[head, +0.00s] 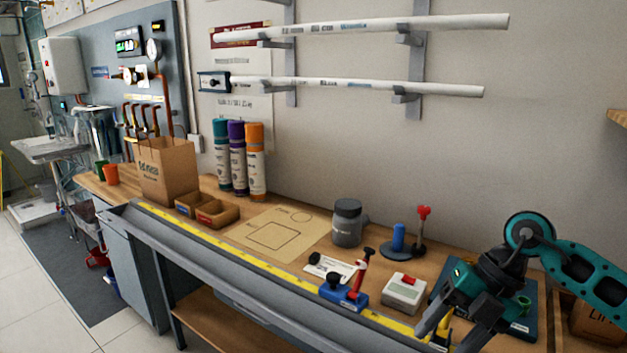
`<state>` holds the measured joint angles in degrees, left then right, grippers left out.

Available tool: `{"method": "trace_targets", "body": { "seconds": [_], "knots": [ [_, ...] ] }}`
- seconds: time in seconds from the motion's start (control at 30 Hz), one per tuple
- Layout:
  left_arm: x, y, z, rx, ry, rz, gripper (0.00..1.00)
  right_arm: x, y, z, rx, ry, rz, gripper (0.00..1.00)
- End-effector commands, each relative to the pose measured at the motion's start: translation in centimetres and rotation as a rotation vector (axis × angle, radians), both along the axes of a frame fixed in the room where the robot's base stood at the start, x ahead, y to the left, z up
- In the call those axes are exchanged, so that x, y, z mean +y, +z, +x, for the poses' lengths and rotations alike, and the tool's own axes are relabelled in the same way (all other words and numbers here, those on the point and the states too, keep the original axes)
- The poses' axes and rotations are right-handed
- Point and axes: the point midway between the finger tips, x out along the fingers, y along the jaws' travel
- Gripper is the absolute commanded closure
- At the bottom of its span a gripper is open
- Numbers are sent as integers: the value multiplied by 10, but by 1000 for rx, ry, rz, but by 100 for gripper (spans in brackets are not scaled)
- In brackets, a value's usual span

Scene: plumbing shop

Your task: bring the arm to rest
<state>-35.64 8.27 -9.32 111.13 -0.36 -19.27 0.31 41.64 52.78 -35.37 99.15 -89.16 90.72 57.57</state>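My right arm comes in from the right, over the right end of the workbench (225,187). Its gripper (450,328) points down and left at the bench's front edge. Its grey fingers look spread apart. A small yellow and dark patch shows between or behind them, and I cannot tell what it is; nothing is clearly held. The gripper is just right of a white box with a red button (404,294). My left gripper is not in view.
A blue and red tool (344,292), a grey jar (347,224) and a red-topped stand (421,230) are on the bench. A dark blue tray (523,322) lies partly behind my arm. A paper bag (166,170) stands far left. Pipes (370,26) hang on wall brackets.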

Motion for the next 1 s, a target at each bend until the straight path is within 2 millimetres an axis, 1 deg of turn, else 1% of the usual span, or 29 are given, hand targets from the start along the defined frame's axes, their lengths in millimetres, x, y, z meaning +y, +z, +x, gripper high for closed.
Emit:
{"method": "trace_targets", "body": {
  "seconds": [0.03, 0.07, 0.1, 0.17, 0.2, 0.27, 0.3, 0.33, 0.4, 0.43, 0.47, 0.5, 0.57, 0.6, 0.67, 0.7, 0.77, 0.8, 0.87, 0.9, 1.0],
  "knots": [
    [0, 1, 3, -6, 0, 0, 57, 35, -9, -9, 1, 38, 148, 37],
    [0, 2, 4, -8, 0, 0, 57, 54, -11, -13, -4, 51, 239, 37],
    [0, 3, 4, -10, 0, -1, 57, 79, -11, -18, -15, 58, 366, 37],
    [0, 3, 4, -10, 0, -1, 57, 112, -7, -24, -28, 39, 560, 37],
    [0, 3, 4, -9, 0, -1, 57, 130, -2, -27, -37, 9, 687, 37],
    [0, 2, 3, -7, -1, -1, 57, 150, 6, -29, -49, -68, 865, 37],
    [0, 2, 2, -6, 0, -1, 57, 158, 12, -27, -56, -137, 975, 37],
    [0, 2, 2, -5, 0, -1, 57, 162, 14, -26, -60, -198, 1050, 37],
    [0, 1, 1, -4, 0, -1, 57, 164, 17, -20, -65, -366, 1204, 37],
    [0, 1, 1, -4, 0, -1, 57, 162, 16, -16, -65, -450, 1259, 37],
    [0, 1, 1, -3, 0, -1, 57, 159, 13, -13, -63, -540, 1306, 37],
    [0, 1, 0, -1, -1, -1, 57, 152, 6, -8, -59, -667, 1356, 37],
    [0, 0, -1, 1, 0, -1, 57, 138, -12, -4, -42, -871, 1402, 37],
    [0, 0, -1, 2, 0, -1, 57, 128, -28, -4, -22, -1013, 1413, 37],
    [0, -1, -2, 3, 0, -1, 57, 111, -58, -8, 15, -1231, 1400, 37],
    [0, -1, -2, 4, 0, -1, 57, 100, -82, -15, 48, -1376, 1370, 37],
    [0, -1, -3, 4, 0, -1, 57, 86, -118, -31, 108, -1579, 1302, 37],
    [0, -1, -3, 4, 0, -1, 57, 79, -141, -44, 152, -1696, 1246, 37],
    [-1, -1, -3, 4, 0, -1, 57, 72, -170, -66, 215, -1837, 1161, 37],
    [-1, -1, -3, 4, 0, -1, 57, 69, -186, -79, 255, -1909, 1108, 37],
    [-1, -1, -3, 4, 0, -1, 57, 66, -214, -108, 337, -2035, 1000, 37]
  ]
}}
